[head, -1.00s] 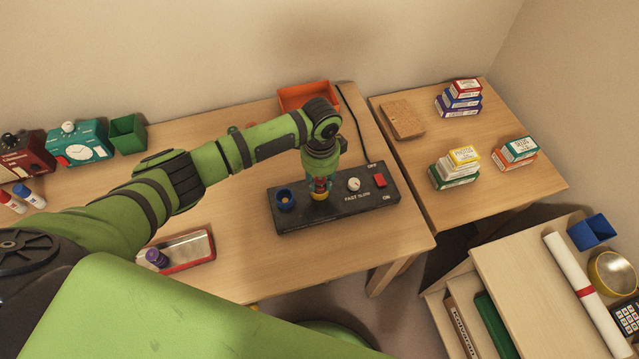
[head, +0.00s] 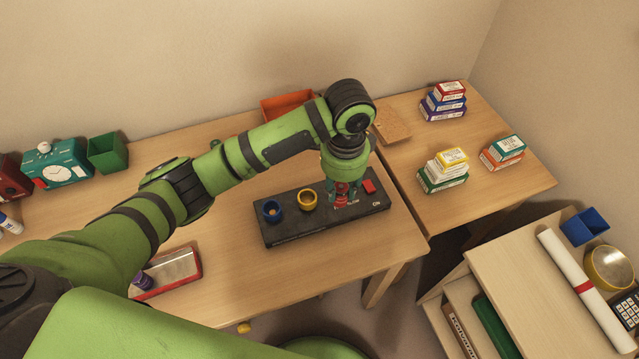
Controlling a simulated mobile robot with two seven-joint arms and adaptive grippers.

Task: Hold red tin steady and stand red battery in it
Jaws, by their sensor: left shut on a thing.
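My left gripper (head: 345,196) is shut on a red battery (head: 344,187), mostly hidden between the fingers. It is over the right part of the black charger box (head: 290,232), right of the yellow ring holder (head: 307,199) and left of the red switch. The yellow holder looks empty. The blue ring holder (head: 272,211) is further left on the box. The red tin (head: 183,277), a shallow tray with a bare metal inside, lies at the lower left, partly hidden by my arm. A purple battery (head: 143,280) is at its left end. My right gripper is not in view.
An orange bin (head: 287,105) stands behind my arm, and a green bin (head: 108,152) stands at the back left beside a teal timer (head: 62,167). Small boxes are stacked on the right table (head: 410,160). The desk (head: 235,275) is clear between tin and charger.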

